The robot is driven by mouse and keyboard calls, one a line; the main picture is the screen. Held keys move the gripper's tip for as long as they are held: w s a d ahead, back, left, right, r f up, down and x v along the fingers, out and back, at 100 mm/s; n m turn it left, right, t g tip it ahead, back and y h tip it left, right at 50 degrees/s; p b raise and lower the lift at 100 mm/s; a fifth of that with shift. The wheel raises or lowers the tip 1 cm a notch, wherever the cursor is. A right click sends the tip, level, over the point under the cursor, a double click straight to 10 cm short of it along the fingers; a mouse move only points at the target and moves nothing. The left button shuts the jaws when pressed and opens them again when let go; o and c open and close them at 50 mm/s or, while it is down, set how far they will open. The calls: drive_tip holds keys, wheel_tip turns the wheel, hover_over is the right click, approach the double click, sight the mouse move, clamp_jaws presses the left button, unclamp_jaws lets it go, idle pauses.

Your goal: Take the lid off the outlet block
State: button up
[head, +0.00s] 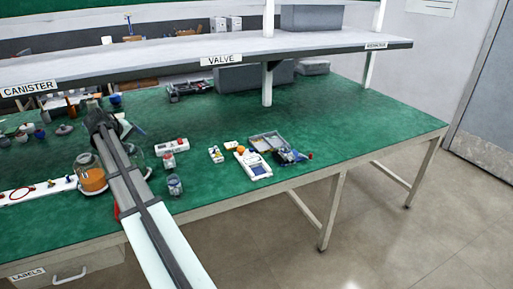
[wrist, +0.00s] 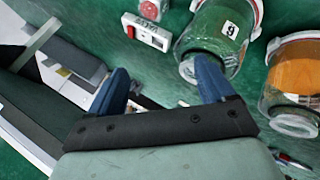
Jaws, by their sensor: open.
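The white outlet block (head: 171,146) lies on the green bench just right of my arm's far end in the head view. I take the white block with a red button and a dark socket in the wrist view (wrist: 146,32) to be the same one. I cannot make out a separate lid on it. My gripper (wrist: 160,82) is open, its two blue fingers wide apart with nothing held between them. In the wrist view the block lies beyond the fingertips, apart from them. The head view does not show my fingertips clearly.
A clear labelled jar (wrist: 217,35) stands close to the right finger. An orange-filled jar (wrist: 296,75) is farther right; it also shows in the head view (head: 90,174). The bench's right end is clear.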

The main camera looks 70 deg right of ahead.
drive_tip(key=s+d+m+g+y, duration=0.1)
drive_tip(key=s+d+g+y, duration=0.1)
drive_tip(key=s+d, duration=1.2)
drive_tip(key=m+t+y, duration=0.2)
drive_tip(key=m+y, duration=0.2)
drive_tip(key=y, duration=0.1)
approach(286, 145)
wheel_tip(286, 145, down, 3)
drive_tip(key=shift+f, duration=0.25)
drive_tip(key=shift+w+d+f, duration=0.1)
drive_tip(key=shift+w+f, duration=0.1)
drive_tip(key=shift+f, duration=0.65)
drive_tip(key=shift+w+d+f, duration=0.15)
drive_tip(key=shift+f, duration=0.7)
drive_tip(key=shift+w+d+f, duration=0.1)
drive_tip(key=shift+w+f, duration=0.1)
drive_tip(key=shift+f, duration=0.7)
drive_tip(key=shift+c, duration=0.4)
drive_tip(key=c, duration=1)
